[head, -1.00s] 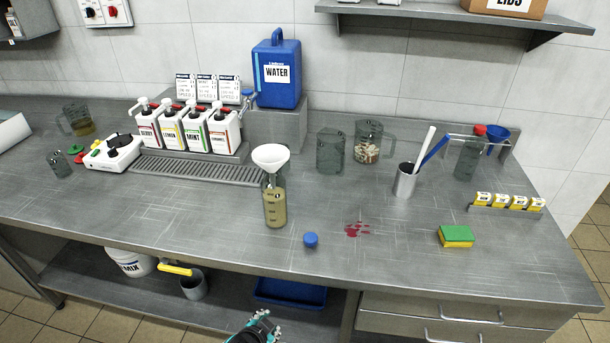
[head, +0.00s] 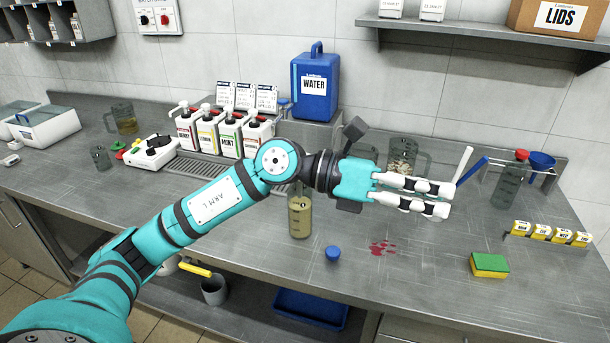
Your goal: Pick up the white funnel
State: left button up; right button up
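The white funnel is not visible now; my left arm crosses in front of where it sat on the bottle of yellowish liquid (head: 300,218). The lower part of that bottle shows upright on the steel counter, below my arm; its top is hidden. My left gripper (head: 450,200) is to the right of the bottle, above the counter, pointing right. Its two white fingers are apart with a narrow empty gap between them. My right gripper is not in view.
A blue cap (head: 333,253) and a red spill (head: 381,248) lie on the counter, with a sponge (head: 490,265) to the right. Syrup pumps (head: 225,132) and a blue water jug (head: 315,86) stand behind. A jug of pieces (head: 403,158) is partly behind my gripper.

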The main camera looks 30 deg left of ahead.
pick_arm(q)
jog(key=w+a+r+t+y, duration=0.1)
jog(key=a+y, duration=0.8)
jog(key=a, duration=0.5)
jog(key=w+a+r+t+y, duration=0.1)
jog(key=w+a+t+y, duration=0.1)
jog(key=a+y, duration=0.9)
jog(key=w+a+f+h+p, duration=0.3)
jog(key=w+f, duration=0.6)
jog(key=f, duration=0.5)
jog(key=shift+w+a+f, duration=0.15)
jog(key=shift+w+a, duration=0.1)
jog(key=shift+w, duration=0.1)
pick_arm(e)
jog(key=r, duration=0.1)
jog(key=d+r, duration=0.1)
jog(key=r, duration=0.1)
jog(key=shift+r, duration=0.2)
pick_arm(q)
jog(key=shift+c, duration=0.3)
grip_shut()
